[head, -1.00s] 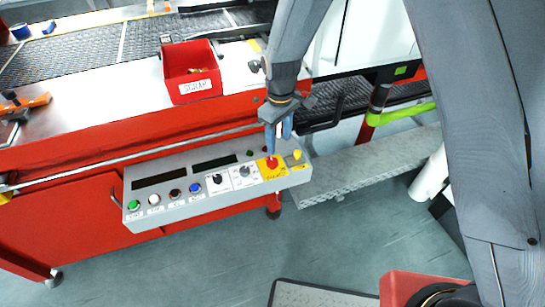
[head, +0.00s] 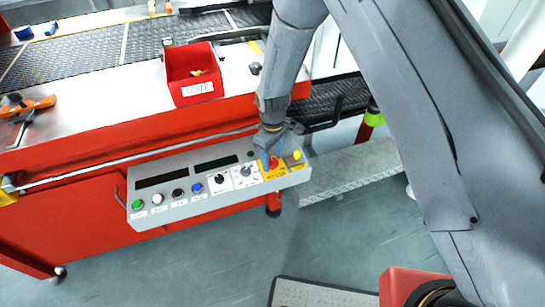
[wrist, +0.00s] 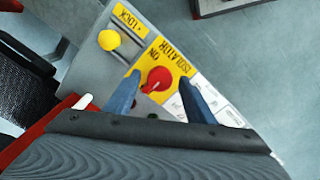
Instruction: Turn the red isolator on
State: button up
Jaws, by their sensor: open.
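The red isolator (wrist: 158,79) is a round red knob on a yellow plate marked ISOLATOR, with ON lettered beside it. In the head view the red isolator (head: 274,162) sits near the right end of the grey control panel (head: 180,212), partly hidden by my gripper. My gripper (wrist: 160,90) is open, with its two blue fingers on either side of the knob in the wrist view. I cannot tell whether the fingers touch it. In the head view my gripper (head: 270,155) points down at the panel.
A yellow knob (wrist: 109,40) on a plate marked LOCK stands beside the isolator. Several coloured buttons and selector switches (head: 220,179) line the panel to the left. A red SCRAP bin (head: 195,88) stands on the machine top behind.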

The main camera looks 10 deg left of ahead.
jog(key=c, duration=1.1)
jog(key=shift+o, duration=0.2)
jog(key=shift+m, duration=0.4)
jog(key=m+b, duration=0.1)
jog(key=m, duration=0.2)
jog(key=shift+m, duration=0.4)
jog(key=m+b, duration=0.1)
jog(key=m, duration=0.8)
jog(key=shift+b, duration=0.35)
jog(key=m, duration=0.4)
jog(key=shift+m, duration=0.3)
